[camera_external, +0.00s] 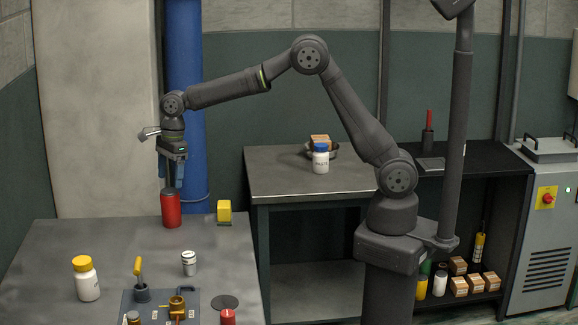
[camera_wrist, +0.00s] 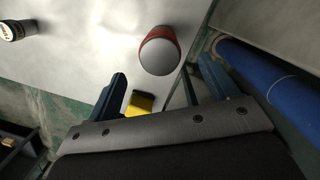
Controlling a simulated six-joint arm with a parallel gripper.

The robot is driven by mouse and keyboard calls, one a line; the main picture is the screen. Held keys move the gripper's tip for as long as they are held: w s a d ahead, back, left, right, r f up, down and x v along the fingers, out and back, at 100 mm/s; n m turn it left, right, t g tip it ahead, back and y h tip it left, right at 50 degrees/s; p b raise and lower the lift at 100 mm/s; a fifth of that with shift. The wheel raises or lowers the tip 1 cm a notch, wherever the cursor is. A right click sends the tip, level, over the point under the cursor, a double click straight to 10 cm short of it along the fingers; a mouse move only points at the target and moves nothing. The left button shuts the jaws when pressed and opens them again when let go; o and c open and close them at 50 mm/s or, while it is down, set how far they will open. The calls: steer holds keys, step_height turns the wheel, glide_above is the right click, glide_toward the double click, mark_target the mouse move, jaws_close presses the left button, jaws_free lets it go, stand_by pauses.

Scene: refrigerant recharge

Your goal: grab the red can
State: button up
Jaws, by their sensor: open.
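The red can (camera_external: 171,210) stands upright near the back edge of the grey table, with a grey top. In the wrist view the red can (camera_wrist: 160,50) shows its pale round top beyond the fingertips, roughly between their lines. My gripper (camera_external: 172,184) points down just above the can in the external view. In the wrist view my gripper (camera_wrist: 160,82) has its two blue fingers spread wide with nothing held between them. From the external view I cannot tell whether the fingertips reach beside the can's top.
A yellow block (camera_external: 224,211) stands right of the can; it also shows in the wrist view (camera_wrist: 140,103). A white jar (camera_external: 86,279), a small white can (camera_external: 189,263) and a tool tray (camera_external: 150,312) are further forward. A blue pipe (camera_external: 184,100) rises behind the table.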

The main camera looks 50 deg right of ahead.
mark_target(170, 204)
steer(key=f, duration=0.6)
steer(key=a+f, duration=0.1)
steer(key=f, duration=0.2)
steer(key=shift+f, duration=0.4)
steer(key=c, duration=1.3)
steer(key=shift+o, duration=0.2)
steer(key=shift+w+r, duration=0.1)
